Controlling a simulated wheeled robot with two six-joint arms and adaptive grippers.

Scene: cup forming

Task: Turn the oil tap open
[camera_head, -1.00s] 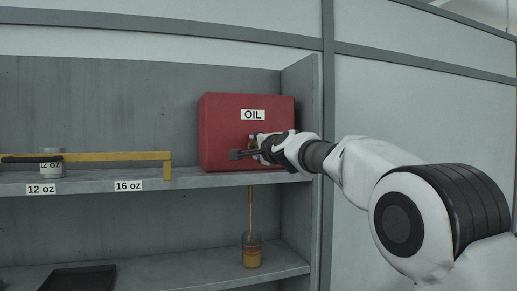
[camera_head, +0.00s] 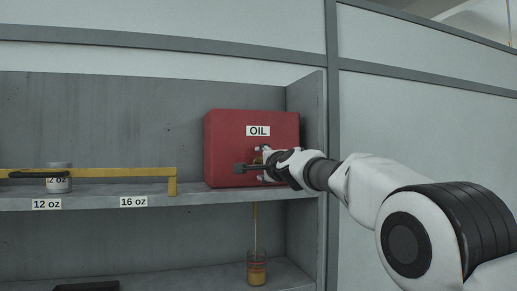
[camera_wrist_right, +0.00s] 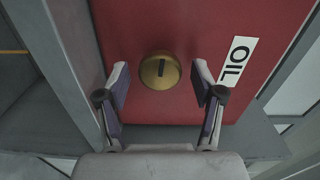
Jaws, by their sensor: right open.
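The red oil box (camera_head: 228,140) with an OIL label stands on the upper shelf. Its round brass tap knob (camera_wrist_right: 160,71), with a dark slot, is on the box's front face. My right gripper (camera_head: 257,160) is at that face. In the right wrist view it is open, one finger on each side of the knob, with visible gaps between fingers and knob. A thin amber stream (camera_head: 255,225) runs down below the shelf into a clear glass (camera_head: 257,272) holding amber liquid. My left gripper is not in view.
A yellow bar (camera_head: 130,172) stands on the shelf at the left, with a small light container (camera_head: 59,184) behind it. Shelf labels (camera_head: 133,202) read 12 oz and 16 oz. The grey side panel (camera_head: 308,130) is close to the box's right side.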

